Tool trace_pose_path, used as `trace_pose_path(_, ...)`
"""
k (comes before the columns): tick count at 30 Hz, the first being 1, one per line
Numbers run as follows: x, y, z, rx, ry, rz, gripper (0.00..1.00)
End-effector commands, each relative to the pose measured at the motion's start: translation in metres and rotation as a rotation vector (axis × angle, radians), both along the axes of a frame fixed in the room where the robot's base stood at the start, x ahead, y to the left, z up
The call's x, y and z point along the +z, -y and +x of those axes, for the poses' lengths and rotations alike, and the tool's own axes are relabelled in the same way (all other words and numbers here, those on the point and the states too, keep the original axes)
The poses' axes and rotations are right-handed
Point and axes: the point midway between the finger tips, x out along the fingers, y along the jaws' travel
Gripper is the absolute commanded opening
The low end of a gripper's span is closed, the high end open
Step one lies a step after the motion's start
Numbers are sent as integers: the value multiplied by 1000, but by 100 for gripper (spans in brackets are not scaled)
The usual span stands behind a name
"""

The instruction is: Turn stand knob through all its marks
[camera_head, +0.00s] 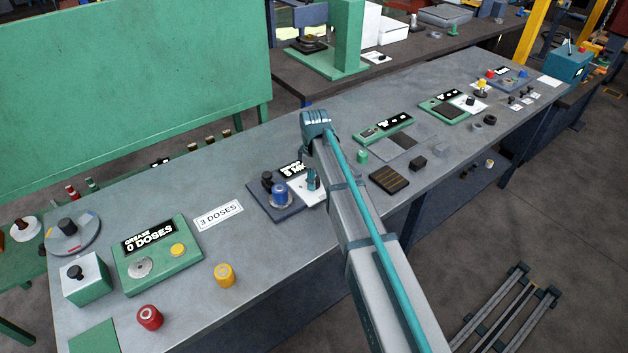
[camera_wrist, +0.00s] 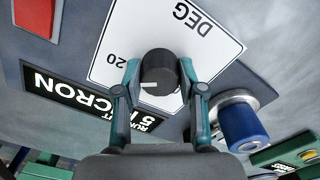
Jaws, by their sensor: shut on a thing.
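The stand knob (camera_wrist: 158,66) is black and round with a short white mark on its face, seen in the wrist view. It stands on a white dial card (camera_wrist: 125,30) printed "20" and "DEG"; other figures are out of view or hidden. My gripper (camera_wrist: 160,76) is shut on the knob, one teal finger on each side. The stand's dark base plate (camera_head: 279,212) shows in the head view with part of the white card. My arm hides much of the knob there. The stand's display (camera_wrist: 90,105) reads "5 MICRON" under a partly hidden line.
A blue cylinder (camera_wrist: 243,125) stands close to my gripper's right finger in the wrist view. In the head view, a green grease box (camera_head: 160,275) reads "0 DOSES", beside a "3 DOSES" card (camera_head: 218,214). Bare bench lies between that card and the yellow knob (camera_head: 224,275).

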Motion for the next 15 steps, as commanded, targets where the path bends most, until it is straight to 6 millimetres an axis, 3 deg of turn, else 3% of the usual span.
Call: trace_pose_path(15, 0, 0, 0, -92, 0, 0, 5)
